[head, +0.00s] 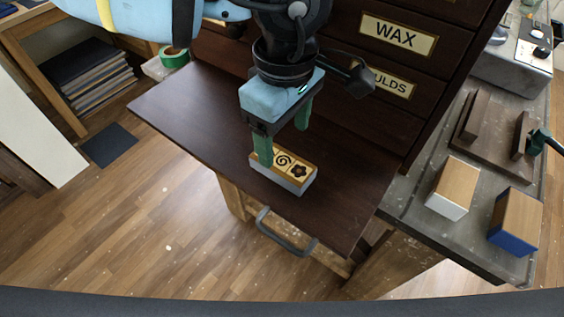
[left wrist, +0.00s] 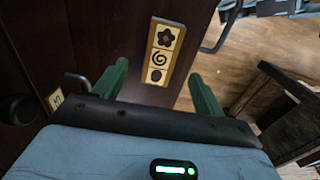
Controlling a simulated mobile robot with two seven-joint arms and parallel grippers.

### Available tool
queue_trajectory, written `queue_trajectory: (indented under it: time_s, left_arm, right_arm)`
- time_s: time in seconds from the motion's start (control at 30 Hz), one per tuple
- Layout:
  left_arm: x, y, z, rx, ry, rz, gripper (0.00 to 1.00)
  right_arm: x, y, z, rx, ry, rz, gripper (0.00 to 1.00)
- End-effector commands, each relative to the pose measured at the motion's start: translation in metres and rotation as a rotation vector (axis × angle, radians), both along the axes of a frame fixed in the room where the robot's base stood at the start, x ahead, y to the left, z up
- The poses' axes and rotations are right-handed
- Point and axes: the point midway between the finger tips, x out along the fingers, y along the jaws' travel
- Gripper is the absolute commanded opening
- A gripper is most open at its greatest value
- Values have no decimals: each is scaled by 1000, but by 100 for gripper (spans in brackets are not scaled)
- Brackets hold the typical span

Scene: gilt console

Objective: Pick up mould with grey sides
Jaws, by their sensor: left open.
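The mould with grey sides (head: 297,181) lies on the dark pull-out board (head: 190,105), its wooden top carved with a spiral, a flower and another dark shape. It also shows in the left wrist view (left wrist: 163,52), beyond the fingertips and roughly between them. My left gripper (head: 283,141) is open and empty, pointing down over the mould. In the head view one green finger hides part of the mould's left end; I cannot tell whether it touches. Both fingers also show in the left wrist view (left wrist: 158,71). My right gripper is not in view.
Dark drawers labelled WAX (head: 398,35) rise behind the board. On the grey bench at right stand a wooden-topped block with white sides (head: 447,207) and one with blue sides (head: 512,240). A grey handle (head: 285,238) hangs at the board's front. The board's left part is clear.

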Motion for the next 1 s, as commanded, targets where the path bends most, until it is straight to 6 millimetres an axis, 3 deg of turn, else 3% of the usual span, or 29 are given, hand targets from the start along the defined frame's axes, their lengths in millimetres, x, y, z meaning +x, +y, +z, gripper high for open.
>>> queue_trajectory:
  time_s: [0.27, 0.6, 0.87, 1.0]
  left_arm:
    - [-1, 1, -13, 2, 1, -2, 71]
    - [0, 3, -54, 1, 1, -1, 71]
    - [0, 3, -58, 0, 1, 0, 71]
    - [0, 3, -58, 0, 1, 0, 56]
  right_arm:
    - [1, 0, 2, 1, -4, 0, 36]
    - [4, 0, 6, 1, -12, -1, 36]
    - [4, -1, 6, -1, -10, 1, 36]
    - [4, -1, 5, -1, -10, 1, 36]
